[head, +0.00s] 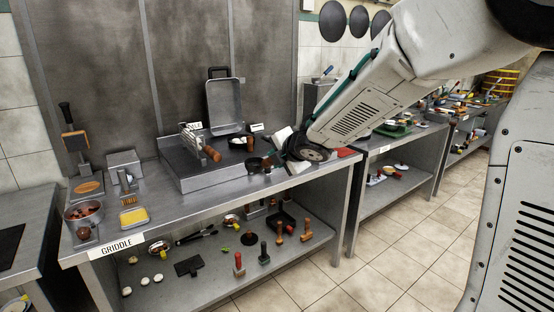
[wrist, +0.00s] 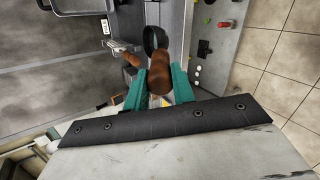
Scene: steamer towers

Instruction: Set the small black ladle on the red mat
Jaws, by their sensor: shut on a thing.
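The small black ladle, with a dark bowl (wrist: 155,38) and a brown wooden handle, is in my gripper (wrist: 158,76). The teal fingers are shut on the handle in the wrist view, and the bowl points away from the gripper. In the head view the ladle's dark bowl (head: 255,165) shows just left of my wrist, over the front of the griddle counter. The gripper's fingers are mostly hidden there. A red patch, seemingly the red mat (head: 346,152), shows at the counter's right end, right of my wrist. My arm hides most of it.
The griddle (head: 205,165), with an upright pan (head: 224,105) behind it, stands left of my wrist. Several tools lie on the lower shelf (head: 215,275). A gap separates the counter from the right-hand table.

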